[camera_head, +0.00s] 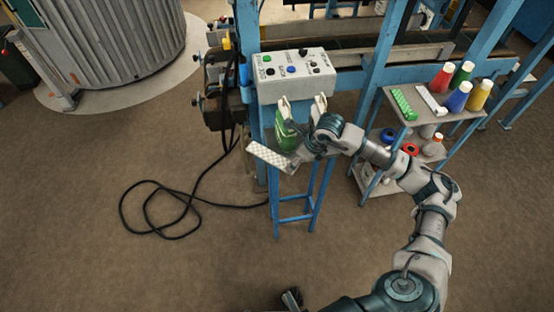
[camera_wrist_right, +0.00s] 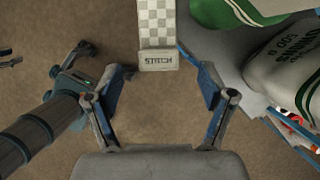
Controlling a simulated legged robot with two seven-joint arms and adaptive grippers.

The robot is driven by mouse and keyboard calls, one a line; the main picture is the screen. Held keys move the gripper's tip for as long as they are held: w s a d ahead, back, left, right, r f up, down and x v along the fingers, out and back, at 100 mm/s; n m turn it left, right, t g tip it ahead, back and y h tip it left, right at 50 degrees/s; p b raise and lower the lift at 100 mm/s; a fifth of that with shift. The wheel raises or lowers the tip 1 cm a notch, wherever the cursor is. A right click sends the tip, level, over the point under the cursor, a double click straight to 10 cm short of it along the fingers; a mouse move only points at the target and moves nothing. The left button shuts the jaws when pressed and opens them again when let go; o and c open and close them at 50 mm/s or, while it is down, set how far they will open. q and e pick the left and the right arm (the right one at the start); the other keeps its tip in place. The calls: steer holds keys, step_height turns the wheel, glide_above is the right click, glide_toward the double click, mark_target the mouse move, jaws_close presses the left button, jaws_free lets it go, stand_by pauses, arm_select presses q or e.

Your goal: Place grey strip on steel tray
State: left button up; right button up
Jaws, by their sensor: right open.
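A pale grey-white checkered strip (camera_head: 270,156) lies at a slant left of the blue stand's upper part. It also shows in the right wrist view (camera_wrist_right: 157,25), its end lettered "STITCH". A second pale strip (camera_head: 431,101) lies on the cart's grey top (camera_head: 424,113). I cannot tell which is the grey strip, or whether this top is the steel tray. My right gripper (camera_wrist_right: 162,88) is open and empty, its fingers on either side of the checkered strip's near end and apart from it. My left gripper (camera_wrist_right: 92,62) shows at left; its jaw state is unclear.
Green-and-white sacks (camera_wrist_right: 285,55) stand close to my right gripper, below a control box (camera_head: 294,73). A green strip (camera_head: 403,104) and several coloured bottles (camera_head: 458,97) share the cart top. A black cable (camera_head: 165,213) lies on the floor.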

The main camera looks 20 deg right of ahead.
mark_target(279, 161)
steer(key=x, duration=0.4)
steer(key=shift+w+a+f, duration=0.1)
steer(key=shift+f, duration=0.25)
steer(key=c, duration=1.2)
steer(key=shift+r, duration=0.1)
